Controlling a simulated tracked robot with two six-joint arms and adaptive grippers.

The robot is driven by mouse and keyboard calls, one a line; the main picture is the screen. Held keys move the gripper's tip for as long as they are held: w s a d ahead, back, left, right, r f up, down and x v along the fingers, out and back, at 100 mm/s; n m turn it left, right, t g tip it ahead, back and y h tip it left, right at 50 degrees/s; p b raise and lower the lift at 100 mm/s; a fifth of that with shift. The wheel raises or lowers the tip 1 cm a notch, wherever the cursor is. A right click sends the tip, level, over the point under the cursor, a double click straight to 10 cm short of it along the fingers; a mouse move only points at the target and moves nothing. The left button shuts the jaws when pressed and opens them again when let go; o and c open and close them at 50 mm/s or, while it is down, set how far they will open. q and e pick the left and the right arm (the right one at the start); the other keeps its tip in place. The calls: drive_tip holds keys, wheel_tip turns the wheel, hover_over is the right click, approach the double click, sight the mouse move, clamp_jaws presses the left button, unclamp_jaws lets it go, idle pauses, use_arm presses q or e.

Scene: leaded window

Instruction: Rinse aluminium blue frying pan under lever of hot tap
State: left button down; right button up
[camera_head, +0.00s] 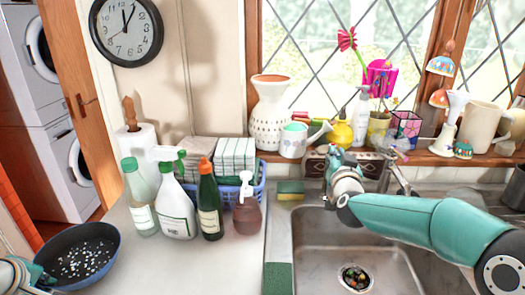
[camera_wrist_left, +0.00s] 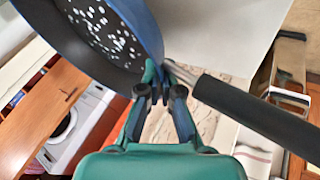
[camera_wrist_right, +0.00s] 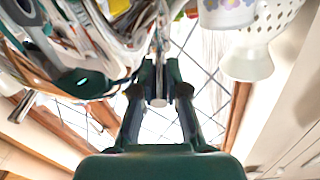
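The blue frying pan (camera_head: 85,255) is at the lower left of the head view, beside the counter's edge. Its dark inside has many white specks. In the left wrist view the pan (camera_wrist_left: 105,35) and its black handle (camera_wrist_left: 258,112) show. My left gripper (camera_wrist_left: 156,82) is shut on the pan where rim and handle meet. My right gripper (camera_head: 335,158) is at the back of the sink, left of the chrome tap (camera_head: 398,178). In the right wrist view its fingers (camera_wrist_right: 159,85) close around a slim metal piece that looks like the tap lever. No running water shows.
The steel sink (camera_head: 310,245) is empty apart from bits at its drain (camera_head: 355,278). Bottles (camera_head: 175,205) and a blue basket (camera_head: 255,185) stand on the counter (camera_head: 190,265). The windowsill is crowded with vases and pots. A sponge (camera_head: 290,190) lies behind the sink.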

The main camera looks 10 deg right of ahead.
drive_tip(key=o, duration=0.4)
drive_tip(key=shift+a+r, duration=0.1)
drive_tip(key=shift+o, duration=0.2)
drive_tip(key=v, duration=1.2)
